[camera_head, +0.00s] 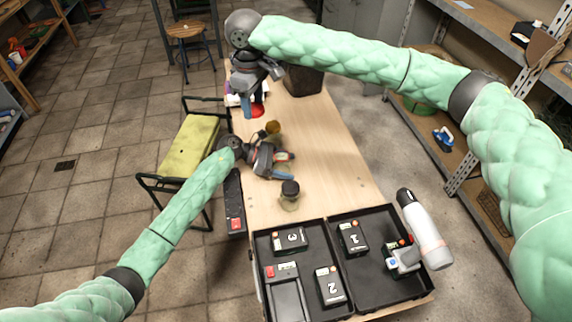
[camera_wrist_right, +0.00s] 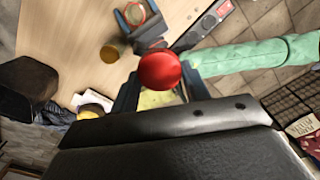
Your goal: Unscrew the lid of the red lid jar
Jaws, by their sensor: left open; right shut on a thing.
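A round red lid (camera_wrist_right: 160,70) sits between the fingers of my right gripper (camera_wrist_right: 155,90) in the right wrist view. My right gripper (camera_head: 252,103) is shut on it in the head view, at the table's far left edge, where the red lid (camera_head: 257,110) shows just below the fingers. I cannot tell whether a jar body is under the lid. My left gripper (camera_head: 287,167) is open over the middle of the table, nearer than the right one. Its fingers also show at the top of the right wrist view (camera_wrist_right: 143,22).
A jar with an orange-yellow lid (camera_head: 273,127) and a dark-lidded jar (camera_head: 290,190) stand near my left gripper. A dark bin (camera_head: 303,80) stands far back. The table's right side is clear.

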